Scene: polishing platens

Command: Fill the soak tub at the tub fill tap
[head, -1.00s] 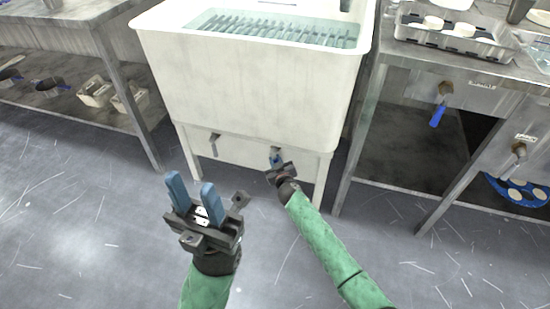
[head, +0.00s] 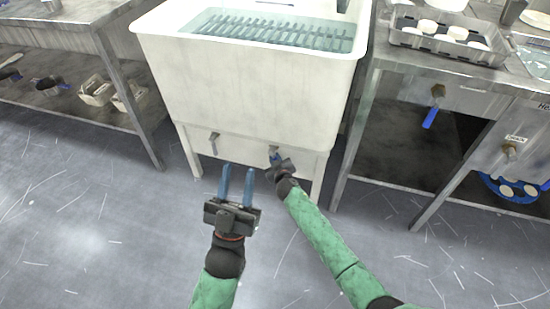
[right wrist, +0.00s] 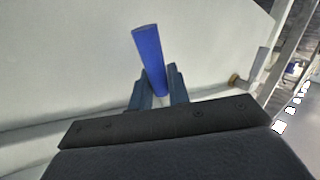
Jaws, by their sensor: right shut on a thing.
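The soak tub (head: 250,85) is a large cream basin on legs, with water (head: 285,32) over a dark slatted rack inside. Below its front are two taps: a grey-handled left tap (head: 213,140) and a right tap, whose blue lever (right wrist: 148,55) shows in the right wrist view. My right gripper (head: 276,160) is at that right tap, its fingers shut on the blue lever; the tap's body is largely hidden in the head view. My left gripper (head: 237,185) is open and empty in front of the tub, its blue fingers pointing at it.
A steel bench (head: 400,62) on the right carries a tray (head: 440,40) of white discs and has taps on its front, one blue-handled (head: 431,115). A steel bench (head: 70,20) stands left, with parts on its lower shelf. The floor in front is clear.

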